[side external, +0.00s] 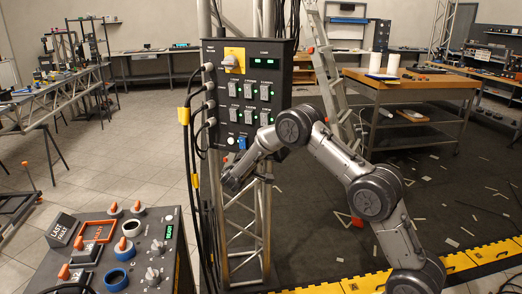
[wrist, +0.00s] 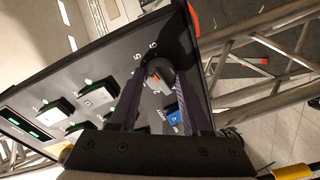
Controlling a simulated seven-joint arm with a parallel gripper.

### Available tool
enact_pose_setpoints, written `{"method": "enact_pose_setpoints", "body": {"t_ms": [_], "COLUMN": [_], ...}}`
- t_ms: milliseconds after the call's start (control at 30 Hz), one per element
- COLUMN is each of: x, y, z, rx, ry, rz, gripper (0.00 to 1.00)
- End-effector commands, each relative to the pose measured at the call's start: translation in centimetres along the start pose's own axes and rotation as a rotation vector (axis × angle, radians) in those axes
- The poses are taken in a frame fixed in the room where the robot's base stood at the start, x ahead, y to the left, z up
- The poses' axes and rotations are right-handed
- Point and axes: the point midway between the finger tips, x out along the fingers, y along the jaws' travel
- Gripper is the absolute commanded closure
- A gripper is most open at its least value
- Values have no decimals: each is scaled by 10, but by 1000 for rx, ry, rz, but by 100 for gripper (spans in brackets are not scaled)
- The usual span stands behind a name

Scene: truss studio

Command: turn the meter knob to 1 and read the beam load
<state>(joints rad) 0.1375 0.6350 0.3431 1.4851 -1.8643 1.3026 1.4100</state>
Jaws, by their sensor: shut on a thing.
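The meter knob (wrist: 158,70) is a dark grey round knob with an orange mark, on a black panel in the wrist view. White figures ring it; not all are legible, and I cannot tell for certain which one it points at. My gripper (wrist: 160,76) has its two dark fingers on either side of the knob, shut on it.
A blue part (wrist: 174,117) sits close to the knob. Several switches (wrist: 97,95) with green lamps fill the panel. Cables hang at the box's left, and metal truss stands below it. A control console (side external: 120,250) is at the front left; a wooden table (side external: 410,88) is behind.

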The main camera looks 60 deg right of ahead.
Motion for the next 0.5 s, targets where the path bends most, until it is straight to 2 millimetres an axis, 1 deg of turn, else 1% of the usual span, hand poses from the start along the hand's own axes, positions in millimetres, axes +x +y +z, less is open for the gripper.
{"method": "enact_pose_setpoints", "body": {"t_ms": [500], "x": [-1], "y": [0], "z": [-1], "rx": [-489], "ry": [-32], "rz": [-30], "gripper": [100]}}
